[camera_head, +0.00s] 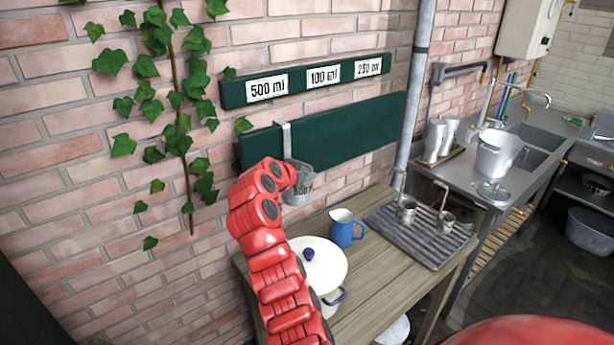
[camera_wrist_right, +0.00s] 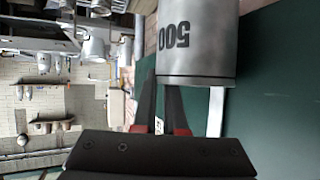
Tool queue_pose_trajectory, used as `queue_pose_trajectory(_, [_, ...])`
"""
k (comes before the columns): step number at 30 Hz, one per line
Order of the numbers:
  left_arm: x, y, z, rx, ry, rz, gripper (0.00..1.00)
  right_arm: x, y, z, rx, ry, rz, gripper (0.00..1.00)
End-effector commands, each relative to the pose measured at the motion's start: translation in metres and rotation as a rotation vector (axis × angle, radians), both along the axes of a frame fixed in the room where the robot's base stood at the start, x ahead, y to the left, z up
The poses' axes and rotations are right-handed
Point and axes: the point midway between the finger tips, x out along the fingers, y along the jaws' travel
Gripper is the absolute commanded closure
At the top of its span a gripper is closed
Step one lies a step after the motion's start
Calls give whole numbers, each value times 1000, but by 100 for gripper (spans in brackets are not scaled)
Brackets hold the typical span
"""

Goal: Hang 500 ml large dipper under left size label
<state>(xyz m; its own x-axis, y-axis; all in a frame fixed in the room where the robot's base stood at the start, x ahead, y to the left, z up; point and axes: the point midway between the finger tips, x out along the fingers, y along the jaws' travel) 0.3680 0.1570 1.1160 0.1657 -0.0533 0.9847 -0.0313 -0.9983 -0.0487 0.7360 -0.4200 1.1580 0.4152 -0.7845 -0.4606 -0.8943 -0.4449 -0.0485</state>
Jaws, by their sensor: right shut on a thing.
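The grey metal 500 ml large dipper (camera_head: 298,193) is upright in front of the brick wall, its long hooked handle (camera_head: 287,142) rising across the lower green board (camera_head: 345,133). The hook's top is at the board's upper edge, below and a little right of the 500 ml label (camera_head: 267,88); I cannot tell whether it rests there. My right gripper (camera_wrist_right: 160,85) is shut on the dipper, whose "500" cup (camera_wrist_right: 200,40) fills the top of the right wrist view. In the head view my red arm hides the fingers. My left gripper is not in view.
The upper board (camera_head: 232,95) also has 100 ml (camera_head: 324,75) and 250 ml (camera_head: 368,66) labels. Below are a lidded white pot (camera_head: 318,268), a blue jug (camera_head: 345,229) and a ridged tray (camera_head: 425,244) with two smaller dippers. A grey pipe (camera_head: 414,90) stands right of the boards.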

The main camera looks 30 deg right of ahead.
Motion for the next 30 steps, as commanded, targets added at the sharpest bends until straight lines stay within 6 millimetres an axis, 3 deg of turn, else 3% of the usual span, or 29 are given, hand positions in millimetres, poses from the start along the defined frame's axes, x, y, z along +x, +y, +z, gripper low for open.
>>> queue_pose_trajectory(4, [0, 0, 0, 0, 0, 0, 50, 0, 0, 1, 0, -1, -1, 100])
queue_pose_trajectory(6, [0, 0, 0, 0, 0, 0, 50, 0, 0, 1, 0, -1, -1, 82])
queue_pose_trajectory(11, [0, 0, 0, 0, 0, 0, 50, 0, 0, 1, 0, 0, 0, 56])
queue_pose_trajectory(20, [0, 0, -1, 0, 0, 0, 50, -1, 0, 0, 0, -1, 0, 56])
queue_pose_trajectory(30, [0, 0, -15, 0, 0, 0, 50, -18, -3, -1, 0, -4, -3, 56])
